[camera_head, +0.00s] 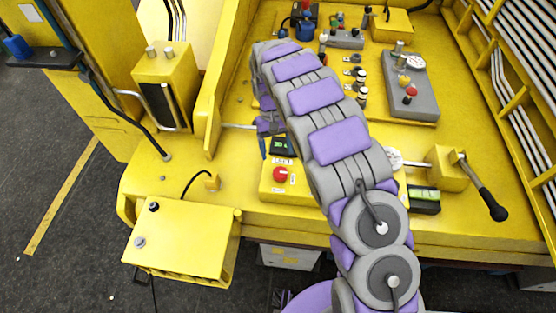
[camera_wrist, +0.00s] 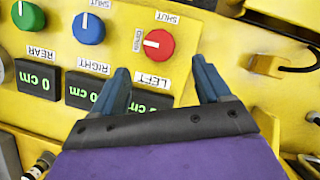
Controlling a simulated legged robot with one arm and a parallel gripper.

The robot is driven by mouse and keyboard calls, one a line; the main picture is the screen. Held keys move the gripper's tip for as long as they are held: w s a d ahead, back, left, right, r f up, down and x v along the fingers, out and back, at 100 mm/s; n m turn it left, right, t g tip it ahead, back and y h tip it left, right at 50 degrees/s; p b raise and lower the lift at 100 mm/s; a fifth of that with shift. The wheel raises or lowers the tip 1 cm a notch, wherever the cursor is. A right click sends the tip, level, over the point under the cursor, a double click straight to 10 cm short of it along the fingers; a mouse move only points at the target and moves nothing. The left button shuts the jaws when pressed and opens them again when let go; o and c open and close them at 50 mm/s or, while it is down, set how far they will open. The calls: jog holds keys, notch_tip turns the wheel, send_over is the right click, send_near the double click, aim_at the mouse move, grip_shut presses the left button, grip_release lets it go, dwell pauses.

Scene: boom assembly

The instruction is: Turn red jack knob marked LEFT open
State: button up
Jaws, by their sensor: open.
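The red knob (camera_wrist: 159,44) sits on the yellow panel in the wrist view, with a white pointer line on its left side. Its LEFT label (camera_wrist: 152,81) is upside down below it, and OPEN and SHUT labels lie beside it. My gripper (camera_wrist: 160,66) is open and empty, its two dark blue fingers pointing toward the panel on either side of the LEFT label, short of the knob in the picture. In the head view the red knob (camera_head: 280,174) shows on a yellow box just below my gripper (camera_head: 268,146), which my arm partly hides.
In the wrist view a blue knob (camera_wrist: 88,28) and a green knob (camera_wrist: 27,16) stand left of the red one, with several 0 cm displays (camera_wrist: 84,90) below. In the head view a black-handled lever (camera_head: 485,195) and a grey control box (camera_head: 408,88) stand to the right.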

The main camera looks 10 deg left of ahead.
jog(key=v, duration=0.9)
jog(key=shift+r+p, duration=0.3)
jog(key=shift+w+a, duration=0.1)
